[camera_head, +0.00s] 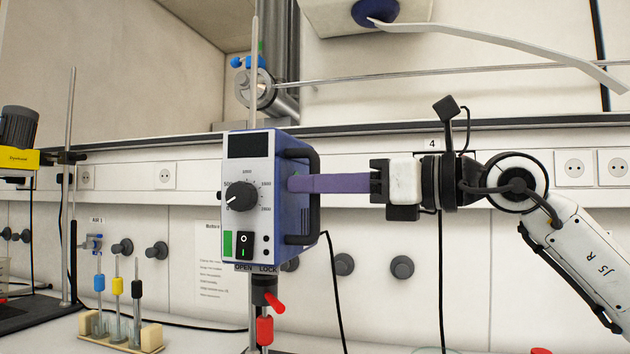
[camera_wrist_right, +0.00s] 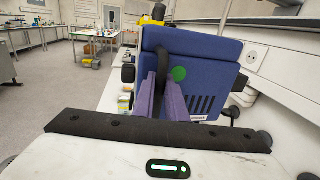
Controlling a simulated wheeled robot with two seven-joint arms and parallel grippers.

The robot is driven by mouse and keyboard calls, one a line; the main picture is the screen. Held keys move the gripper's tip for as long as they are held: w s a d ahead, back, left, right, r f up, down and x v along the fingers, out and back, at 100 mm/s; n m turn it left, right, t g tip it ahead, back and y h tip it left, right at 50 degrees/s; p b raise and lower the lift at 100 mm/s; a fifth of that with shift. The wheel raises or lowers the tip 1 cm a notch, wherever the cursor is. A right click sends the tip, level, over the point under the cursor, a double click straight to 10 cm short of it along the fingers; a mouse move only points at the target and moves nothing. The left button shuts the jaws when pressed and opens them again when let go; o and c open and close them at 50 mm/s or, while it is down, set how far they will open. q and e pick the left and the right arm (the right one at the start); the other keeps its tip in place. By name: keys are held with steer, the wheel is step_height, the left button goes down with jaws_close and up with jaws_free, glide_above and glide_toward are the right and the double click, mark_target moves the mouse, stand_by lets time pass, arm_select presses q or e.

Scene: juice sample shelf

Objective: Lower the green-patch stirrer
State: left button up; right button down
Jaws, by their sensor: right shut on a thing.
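The stirrer (camera_head: 258,190) is a blue box with a grey dial panel, a green patch on that panel and a black handle (camera_head: 316,225) on its right side. It sits upright at a vertical stand rod (camera_head: 254,50). A chuck with a red lever (camera_head: 273,302) hangs below it. My right gripper (camera_head: 293,184) reaches in from the right, its purple fingers shut on the handle. In the right wrist view the stirrer (camera_wrist_right: 205,55) shows a round green patch (camera_wrist_right: 179,74), with the handle (camera_wrist_right: 163,58) between the fingers. The shaft's lower end is out of view.
A rack (camera_head: 120,338) with several colour-marked rods stands at lower left. A yellow device (camera_head: 18,158) is on another stand at far left. A clamp with a blue knob (camera_head: 255,88) is above the stirrer. A wall rail with sockets (camera_head: 575,168) runs behind my right arm.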

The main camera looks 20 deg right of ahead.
steer(key=shift+a+f, duration=0.1)
steer(key=shift+f, duration=0.5)
steer(key=c, duration=2.1)
jaws_free()
steer(key=shift+r, duration=0.2)
steer(key=shift+s+d, duration=0.15)
steer(key=shift+d, duration=0.1)
steer(key=b+v, duration=0.1)
steer(key=v, duration=0.9)
steer(key=shift+a, duration=0.1)
